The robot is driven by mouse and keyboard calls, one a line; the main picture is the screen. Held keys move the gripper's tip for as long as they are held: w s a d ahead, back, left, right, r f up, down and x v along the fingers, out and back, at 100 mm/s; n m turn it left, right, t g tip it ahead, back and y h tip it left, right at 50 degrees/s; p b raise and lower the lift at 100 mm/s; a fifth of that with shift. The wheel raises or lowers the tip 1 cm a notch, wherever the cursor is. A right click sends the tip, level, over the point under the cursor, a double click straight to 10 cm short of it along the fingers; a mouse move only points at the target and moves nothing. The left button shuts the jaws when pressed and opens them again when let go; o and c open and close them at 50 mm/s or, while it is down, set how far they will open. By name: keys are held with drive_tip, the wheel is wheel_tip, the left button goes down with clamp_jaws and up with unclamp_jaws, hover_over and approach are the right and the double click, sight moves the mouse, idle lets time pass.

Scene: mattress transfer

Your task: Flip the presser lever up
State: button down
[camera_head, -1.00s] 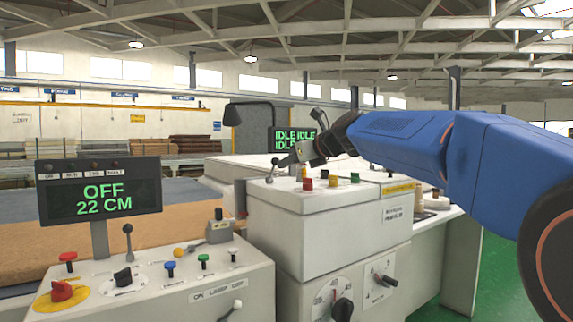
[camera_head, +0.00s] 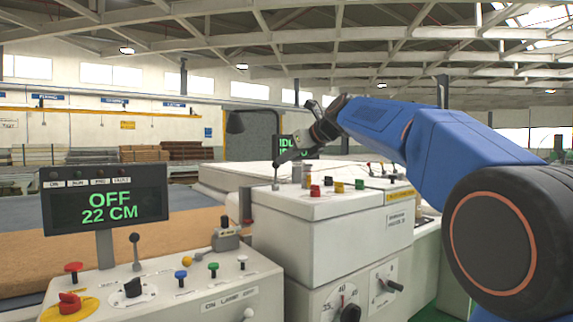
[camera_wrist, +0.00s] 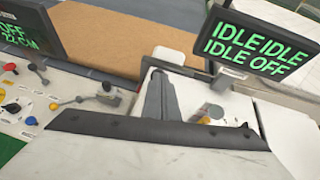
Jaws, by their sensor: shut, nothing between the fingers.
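My gripper (camera_head: 280,158) is shut and empty over the near left corner of the white machine cabinet (camera_head: 318,235). Its grey fingers also show in the wrist view (camera_wrist: 160,100). On the front console (camera_head: 190,290), a dark ball-topped lever (camera_head: 135,250) stands upright, and a yellow-knobbed lever (camera_head: 187,261) lies low beside a grey block (camera_head: 226,238). No readable label shows which lever is the presser's.
Red, yellow and green buttons (camera_head: 338,187) sit on the cabinet top, right of the gripper. A display (camera_head: 105,200) reads OFF 22 CM. Another screen (camera_wrist: 256,45) reads IDLE and OFF. An orange-brown slab (camera_head: 60,258) lies behind the console.

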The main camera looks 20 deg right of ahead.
drive_tip(key=w, duration=0.2)
drive_tip(key=w+a+r, duration=0.1)
drive_tip(key=shift+w, duration=0.1)
drive_tip(key=shift+w+a+f, duration=0.1)
drive_tip(key=shift+w+a, duration=0.15)
drive_tip(key=shift+w, duration=0.4)
drive_tip(key=shift+w+a, duration=0.2)
drive_tip(key=shift+w, duration=0.45)
drive_tip(key=s+d+r, duration=0.3)
drive_tip(key=s+r, duration=0.1)
drive_tip(key=r, duration=0.8)
drive_tip(key=shift+d, duration=0.15)
drive_tip(key=shift+s, duration=0.15)
